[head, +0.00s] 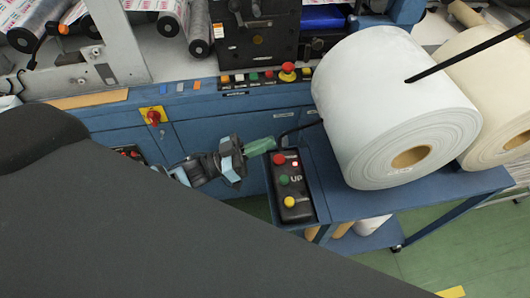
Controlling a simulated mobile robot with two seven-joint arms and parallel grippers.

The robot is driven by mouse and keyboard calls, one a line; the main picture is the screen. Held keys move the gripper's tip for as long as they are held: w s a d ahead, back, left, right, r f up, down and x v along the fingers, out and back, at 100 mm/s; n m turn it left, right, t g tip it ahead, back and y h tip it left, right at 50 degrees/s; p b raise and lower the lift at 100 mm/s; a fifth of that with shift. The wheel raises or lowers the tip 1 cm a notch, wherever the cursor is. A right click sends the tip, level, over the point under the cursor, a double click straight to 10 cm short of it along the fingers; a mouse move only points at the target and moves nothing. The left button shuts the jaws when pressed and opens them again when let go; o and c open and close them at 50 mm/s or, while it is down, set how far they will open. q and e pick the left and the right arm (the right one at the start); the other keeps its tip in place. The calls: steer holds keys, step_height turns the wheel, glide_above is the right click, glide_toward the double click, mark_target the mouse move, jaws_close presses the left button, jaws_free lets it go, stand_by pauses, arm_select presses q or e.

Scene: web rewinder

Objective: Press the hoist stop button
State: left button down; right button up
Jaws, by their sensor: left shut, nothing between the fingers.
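A black control box (304,212) marked "UP" lies in a blue tray at the left end of the blue table. It carries a red button (279,159) at its far end, a green button (284,180) in the middle and a yellow button (289,202) at the near end. A small pale button or lamp sits beside the red one. My left gripper (271,145) is shut and empty, with its green fingertips just beyond and left of the red button. I cannot tell whether they touch it. My right gripper is not in view.
A large white roll (385,95) stands on the blue table right of the box, with a cream roll (500,75) beyond it. A black cable runs behind the box. The machine's panel has another red mushroom button (288,67) and a red knob (153,117).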

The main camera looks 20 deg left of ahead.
arm_select(q)
steer(key=b+v, duration=0.1)
steer(key=v, duration=0.8)
steer(key=shift+d+f+b, duration=0.3)
steer(key=shift+f+b, duration=0.1)
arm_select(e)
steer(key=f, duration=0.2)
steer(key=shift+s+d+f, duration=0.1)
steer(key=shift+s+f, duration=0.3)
arm_select(q)
steer(key=shift+s, duration=0.1)
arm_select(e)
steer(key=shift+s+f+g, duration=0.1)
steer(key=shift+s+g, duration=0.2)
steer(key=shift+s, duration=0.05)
arm_select(q)
steer(key=s+d+f+n+g+y+p, duration=0.2)
steer(key=s+f+n+y, duration=0.1)
steer(key=s+f+y, duration=0.4)
steer(key=s+d+f+n+g+y+p, duration=0.2)
steer(key=s+f+y, duration=0.6)
steer(key=s, duration=0.6)
steer(key=shift+s+d+f+n+g+y+p, duration=0.25)
steer(key=shift+n+y+p, duration=0.2)
steer(key=shift+n, duration=0.45)
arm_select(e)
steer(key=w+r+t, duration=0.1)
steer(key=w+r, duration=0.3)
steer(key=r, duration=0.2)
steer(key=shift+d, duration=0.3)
